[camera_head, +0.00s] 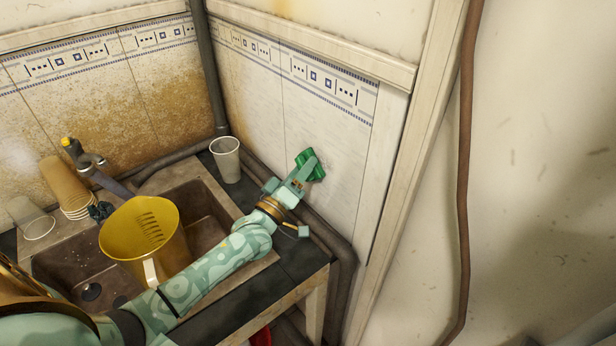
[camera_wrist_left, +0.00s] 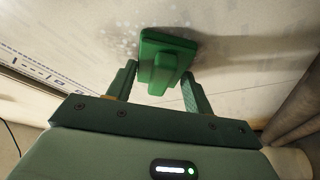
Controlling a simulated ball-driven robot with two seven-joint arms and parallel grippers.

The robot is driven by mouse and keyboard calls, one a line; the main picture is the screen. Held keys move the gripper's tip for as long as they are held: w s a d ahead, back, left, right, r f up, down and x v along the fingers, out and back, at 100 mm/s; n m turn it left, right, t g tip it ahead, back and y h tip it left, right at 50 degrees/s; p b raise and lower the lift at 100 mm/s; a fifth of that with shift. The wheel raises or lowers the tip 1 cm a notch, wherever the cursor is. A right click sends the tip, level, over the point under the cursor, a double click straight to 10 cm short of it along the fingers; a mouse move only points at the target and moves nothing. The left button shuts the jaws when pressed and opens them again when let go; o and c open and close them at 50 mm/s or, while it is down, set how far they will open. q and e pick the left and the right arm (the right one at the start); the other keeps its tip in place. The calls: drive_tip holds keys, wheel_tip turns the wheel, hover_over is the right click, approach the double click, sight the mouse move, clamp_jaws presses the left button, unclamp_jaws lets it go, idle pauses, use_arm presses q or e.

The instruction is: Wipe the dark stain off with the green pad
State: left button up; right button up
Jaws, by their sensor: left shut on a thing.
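My left gripper (camera_head: 299,176) is shut on the green pad (camera_head: 311,166) and holds it at the pale tiled wall (camera_head: 333,190), right of the sink. In the left wrist view the pad (camera_wrist_left: 168,48) shows with its raised grip between the two fingers. Its flat face is turned to the wall; I cannot tell whether it touches. A dark grey patch (camera_wrist_left: 215,48) shows on the wall beside the pad; I cannot tell stain from shadow there. Pale grey specks lie on its other side. In the head view the pad and gripper hide that spot. My right gripper is not in view.
A yellow jug (camera_head: 146,230) stands in the sink (camera_head: 205,212), beside my left arm. A clear cup (camera_head: 226,160) stands at the back corner. Stacked cups (camera_head: 66,187) and a tap (camera_head: 84,160) are at left. A dark pipe (camera_head: 345,262) runs below the wall.

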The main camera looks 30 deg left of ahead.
sight(333, 169)
use_arm(q)
drive_tip(key=shift+w+a+r+p, duration=0.25)
drive_tip(key=shift+a+r, duration=0.15)
drive_tip(key=shift+a, duration=0.2)
drive_tip(key=shift+w+a+r+p, duration=0.2)
drive_tip(key=shift+a+r, duration=0.15)
drive_tip(key=shift+a, duration=0.25)
drive_tip(key=shift+w+a+r+p, duration=0.25)
drive_tip(key=shift+a+r, duration=0.15)
drive_tip(key=shift+a, duration=0.2)
drive_tip(key=shift+s+d+f+p, duration=0.1)
drive_tip(key=shift+s+d+p, duration=0.3)
drive_tip(key=shift+d, duration=0.4)
drive_tip(key=shift+s+d+r+p, duration=0.1)
drive_tip(key=shift+s+d+p, duration=0.1)
drive_tip(key=shift+d+p, duration=0.45)
drive_tip(key=shift+s+d+f+p, duration=0.1)
drive_tip(key=shift+s+d+p, duration=0.2)
drive_tip(key=shift+d, duration=0.65)
drive_tip(key=shift+s+d+p, duration=0.35)
drive_tip(key=shift+d, duration=0.45)
drive_tip(key=shift+s+d+p, duration=0.3)
drive_tip(key=shift+s+d, duration=0.05)
drive_tip(key=shift+d, duration=0.5)
drive_tip(key=shift+s+d+p, duration=0.35)
drive_tip(key=shift+d, duration=0.45)
drive_tip(key=shift+s+d, duration=0.15)
drive_tip(key=shift+d, duration=0.3)
